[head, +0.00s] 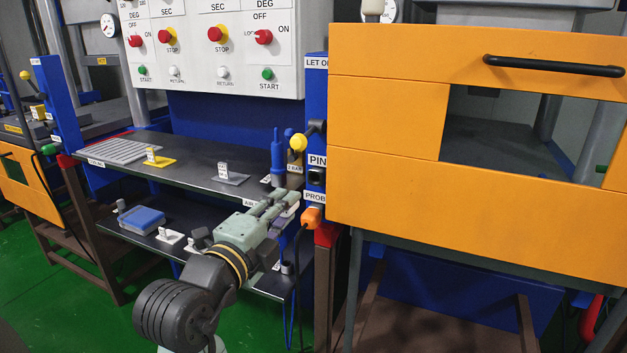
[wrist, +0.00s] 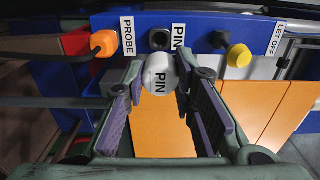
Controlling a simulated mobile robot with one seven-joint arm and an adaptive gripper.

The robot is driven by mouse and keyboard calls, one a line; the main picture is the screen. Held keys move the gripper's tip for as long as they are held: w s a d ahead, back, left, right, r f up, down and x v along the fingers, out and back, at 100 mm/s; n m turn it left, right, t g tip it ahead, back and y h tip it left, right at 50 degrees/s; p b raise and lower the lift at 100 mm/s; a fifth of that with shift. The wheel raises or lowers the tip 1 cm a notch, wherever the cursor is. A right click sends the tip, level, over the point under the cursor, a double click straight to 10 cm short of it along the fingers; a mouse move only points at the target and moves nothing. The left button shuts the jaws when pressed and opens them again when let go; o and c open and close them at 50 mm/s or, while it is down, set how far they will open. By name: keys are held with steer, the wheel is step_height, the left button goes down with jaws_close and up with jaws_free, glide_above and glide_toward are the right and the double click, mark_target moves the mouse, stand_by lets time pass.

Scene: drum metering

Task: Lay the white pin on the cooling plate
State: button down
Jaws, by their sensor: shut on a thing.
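The white pin (wrist: 159,72) shows in the wrist view as a round white head marked PIN. My gripper (wrist: 162,88) is shut on it, with a finger on each side. The pin is in front of a blue post, just below a dark socket (wrist: 159,39) labelled PIN; I cannot tell whether it is fully clear of the post. In the head view my gripper (head: 286,200) is beside the post at the right end of the shelves. The cooling plate (head: 117,150), grey and ribbed, lies bare at the left end of the upper shelf.
An orange probe plug (wrist: 103,42) and a yellow knob (wrist: 238,56) sit on the blue post. A yellow stand (head: 158,160) and a grey stand (head: 229,178) are on the dark upper shelf (head: 190,165). A control panel hangs above; an orange guard (head: 390,200) is at right.

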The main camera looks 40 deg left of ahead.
steer(key=shift+s, duration=0.1)
steer(key=b+v, duration=0.1)
steer(key=v, duration=0.2)
steer(key=shift+s+d, duration=0.1)
steer(key=shift+s, duration=0.3)
stand_by(0.4)
